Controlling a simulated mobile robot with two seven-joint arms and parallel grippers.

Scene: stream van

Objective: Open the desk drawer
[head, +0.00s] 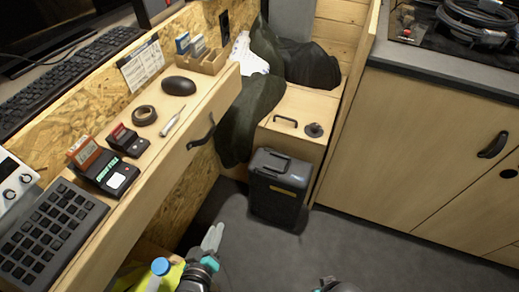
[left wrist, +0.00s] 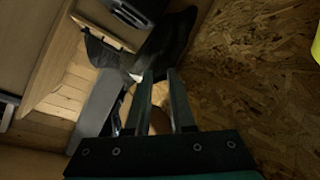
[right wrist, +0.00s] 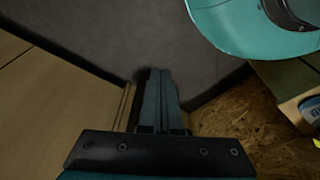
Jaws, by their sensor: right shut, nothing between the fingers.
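The desk drawer (head: 215,113) has a long light-wood front under the desk top, with a dark bow handle (head: 203,133) towards its far end. I cannot tell any gap around the drawer front. My left gripper (head: 213,236) is below and in front of the handle, apart from it, fingers pointing away from me. In the left wrist view its two fingers (left wrist: 160,95) stand apart with nothing held between them. In the right wrist view my right gripper (right wrist: 158,90) has its fingers together and empty, over the grey floor. Only part of my right arm shows at the head view's bottom edge.
On the desk top lie a black mouse (head: 179,86), a tape roll (head: 144,116), small devices and a keypad (head: 50,238). A black bin (head: 277,187) stands on the floor beyond. A cabinet (head: 425,155) lines the right. The grey floor between is clear.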

